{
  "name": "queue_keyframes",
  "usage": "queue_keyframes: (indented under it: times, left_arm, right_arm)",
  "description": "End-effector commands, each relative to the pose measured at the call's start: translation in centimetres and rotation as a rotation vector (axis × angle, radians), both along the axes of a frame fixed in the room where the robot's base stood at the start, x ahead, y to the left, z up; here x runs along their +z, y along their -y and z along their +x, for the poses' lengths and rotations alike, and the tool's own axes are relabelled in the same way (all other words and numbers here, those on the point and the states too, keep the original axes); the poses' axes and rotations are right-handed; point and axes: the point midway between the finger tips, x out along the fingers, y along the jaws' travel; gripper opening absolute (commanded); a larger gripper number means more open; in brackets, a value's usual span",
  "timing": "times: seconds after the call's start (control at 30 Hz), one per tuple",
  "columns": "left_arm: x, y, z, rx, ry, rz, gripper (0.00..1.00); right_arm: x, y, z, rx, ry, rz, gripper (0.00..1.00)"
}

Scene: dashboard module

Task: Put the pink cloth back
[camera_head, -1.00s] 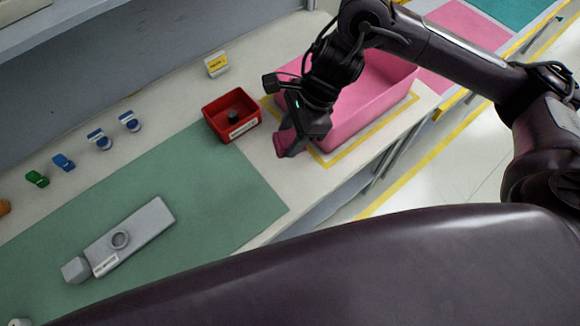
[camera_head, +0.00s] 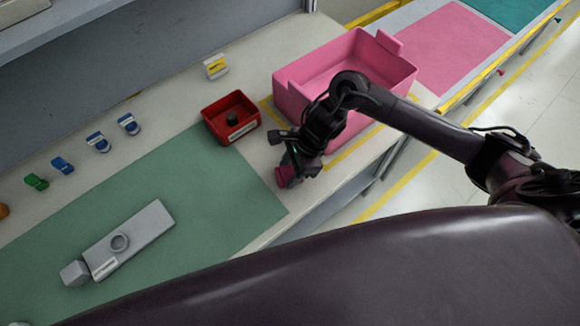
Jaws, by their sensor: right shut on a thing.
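The pink cloth (camera_head: 283,177) is a small dark-pink bundle at the tip of my right gripper (camera_head: 289,174). My right gripper is shut on it, low over the pale bench between the green mat and the pink bin. I cannot tell whether the cloth touches the bench. The pink bin (camera_head: 385,88) stands behind my right arm, inside a yellow outline, and its visible inside looks empty. My left gripper is not in view.
A red tray (camera_head: 215,132) holding a dark round part stands left of my right gripper. The green mat (camera_head: 205,185) bears a grey module (camera_head: 140,232). Blue clips (camera_head: 98,141), a green clip (camera_head: 36,181) and a yellow-labelled box (camera_head: 216,67) line the back. A pink mat (camera_head: 455,45) lies beyond the bin.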

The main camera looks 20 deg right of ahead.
Motion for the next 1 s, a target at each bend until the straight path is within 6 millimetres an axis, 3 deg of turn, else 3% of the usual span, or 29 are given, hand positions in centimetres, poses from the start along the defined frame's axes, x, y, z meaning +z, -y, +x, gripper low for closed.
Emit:
queue_keyframes:
  times: [0.13, 0.17, 0.3, 0.67, 0.87, 1.0]
  left_arm:
    - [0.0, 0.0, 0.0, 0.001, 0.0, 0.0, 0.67]
    - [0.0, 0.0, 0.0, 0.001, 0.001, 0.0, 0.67]
    - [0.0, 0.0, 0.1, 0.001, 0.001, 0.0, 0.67]
    - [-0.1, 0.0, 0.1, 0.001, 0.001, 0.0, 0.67]
    - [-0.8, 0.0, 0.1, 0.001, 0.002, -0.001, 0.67]
    - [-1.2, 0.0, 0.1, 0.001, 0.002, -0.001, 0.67]
  right_arm:
    - [0.0, 0.0, 0.0, -0.001, 0.0, -0.001, 0.23]
    - [-0.1, 0.0, 0.0, -0.001, 0.0, -0.001, 0.47]
    - [0.0, 0.0, 0.0, -0.001, 0.0, -0.001, 0.66]
    - [0.4, 0.2, 0.1, -0.001, 0.002, -0.001, 0.67]
    - [3.1, 1.5, 0.1, 0.0, 0.007, -0.004, 0.67]
    - [6.1, 2.8, 0.1, 0.0, 0.007, -0.005, 0.67]
